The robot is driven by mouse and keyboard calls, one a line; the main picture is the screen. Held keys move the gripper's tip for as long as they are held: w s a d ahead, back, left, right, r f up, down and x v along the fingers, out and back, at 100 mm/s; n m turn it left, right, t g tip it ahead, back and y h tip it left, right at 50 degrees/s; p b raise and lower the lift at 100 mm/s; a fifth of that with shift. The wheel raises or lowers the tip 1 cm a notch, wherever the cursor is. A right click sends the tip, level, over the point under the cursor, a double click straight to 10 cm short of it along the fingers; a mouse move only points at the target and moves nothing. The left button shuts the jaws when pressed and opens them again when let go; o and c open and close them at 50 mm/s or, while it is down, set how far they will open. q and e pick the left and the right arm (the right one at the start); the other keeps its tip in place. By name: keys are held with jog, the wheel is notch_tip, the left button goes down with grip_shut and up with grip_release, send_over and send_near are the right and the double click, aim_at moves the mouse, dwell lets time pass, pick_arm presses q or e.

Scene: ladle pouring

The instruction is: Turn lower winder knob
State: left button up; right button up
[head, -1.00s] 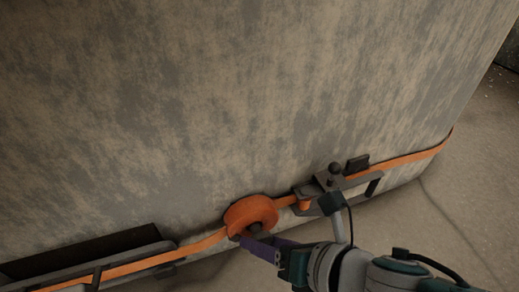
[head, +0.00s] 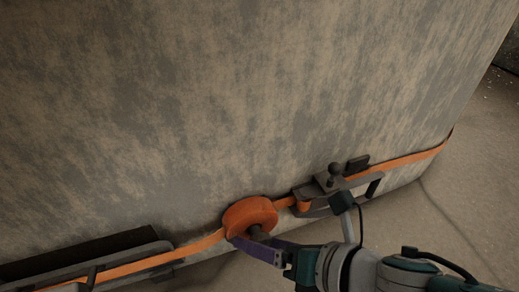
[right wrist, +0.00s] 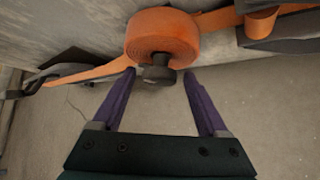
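The lower winder is a roll of orange strap (head: 249,215) low on the grey block, with a dark knob (head: 259,233) on its front. In the right wrist view the roll (right wrist: 162,38) is at the top centre and the knob (right wrist: 158,74) is just below it. My right gripper (head: 243,242) is at the knob in the head view. In the right wrist view its two purple fingers (right wrist: 159,75) are apart, one on each side of the knob, with gaps showing. My left gripper is not in view.
The orange strap (head: 410,157) runs along the block (head: 230,100). A ratchet buckle (head: 330,182) sits right of the roll, close to my right wrist. A grey bracket (head: 95,255) is at lower left. Bare floor (head: 470,215) lies to the right.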

jog(key=p+v, duration=0.7)
jog(key=v, duration=0.3)
